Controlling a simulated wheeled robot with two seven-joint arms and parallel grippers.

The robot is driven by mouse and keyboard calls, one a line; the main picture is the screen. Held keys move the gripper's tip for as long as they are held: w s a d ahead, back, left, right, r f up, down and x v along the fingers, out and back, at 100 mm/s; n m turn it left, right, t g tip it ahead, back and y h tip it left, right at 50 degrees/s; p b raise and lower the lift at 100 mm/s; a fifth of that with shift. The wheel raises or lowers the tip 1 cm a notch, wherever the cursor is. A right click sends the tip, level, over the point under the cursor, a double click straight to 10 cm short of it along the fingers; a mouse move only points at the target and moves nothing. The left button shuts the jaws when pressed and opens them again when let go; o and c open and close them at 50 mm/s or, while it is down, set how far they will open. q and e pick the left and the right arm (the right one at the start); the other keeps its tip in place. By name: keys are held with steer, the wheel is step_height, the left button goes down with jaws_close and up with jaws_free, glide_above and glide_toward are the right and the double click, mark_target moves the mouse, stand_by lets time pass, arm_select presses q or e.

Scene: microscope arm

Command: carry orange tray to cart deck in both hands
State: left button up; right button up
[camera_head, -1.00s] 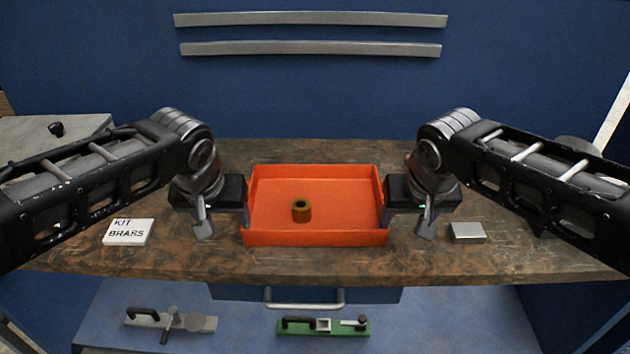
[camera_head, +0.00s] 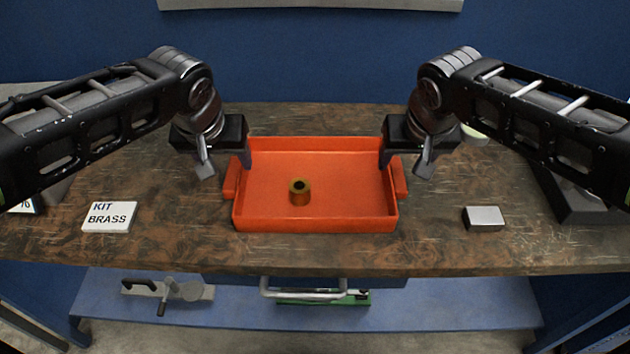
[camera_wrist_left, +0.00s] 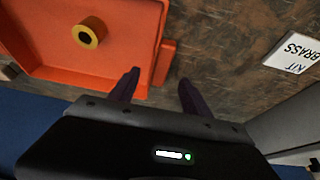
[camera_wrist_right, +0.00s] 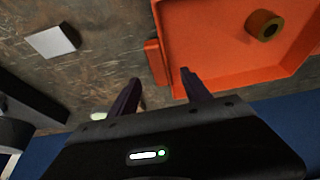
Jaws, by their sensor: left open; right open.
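The orange tray (camera_head: 340,217) sits on the wooden bench top with a small brass-coloured ring (camera_head: 300,192) inside it. My left gripper (camera_head: 226,168) is open and empty above the tray's left end. In the left wrist view its fingertips (camera_wrist_left: 157,84) are apart, near the tray's left handle (camera_wrist_left: 168,60). My right gripper (camera_head: 406,168) is open and empty above the right end. In the right wrist view its fingertips (camera_wrist_right: 160,84) are apart, near the right handle (camera_wrist_right: 154,62). The cart deck cannot be made out.
A white "KIT BRASS" card (camera_head: 109,217) lies left of the tray, and a small silver block (camera_head: 484,218) lies to the right. Below the bench's front are a drawer handle (camera_head: 316,293) and a blue shelf (camera_head: 430,317) holding tools.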

mark_target(234, 173)
arm_select(q)
steer(key=x, duration=0.7)
arm_select(e)
steer(key=x, duration=0.7)
arm_select(q)
steer(key=shift+c, duration=0.5)
arm_select(e)
steer(key=shift+c, duration=0.5)
arm_select(q)
jaws_close()
arm_select(e)
jaws_close()
arm_select(q)
steer(key=shift+r, duration=0.1)
arm_select(e)
steer(key=shift+r, duration=0.1)
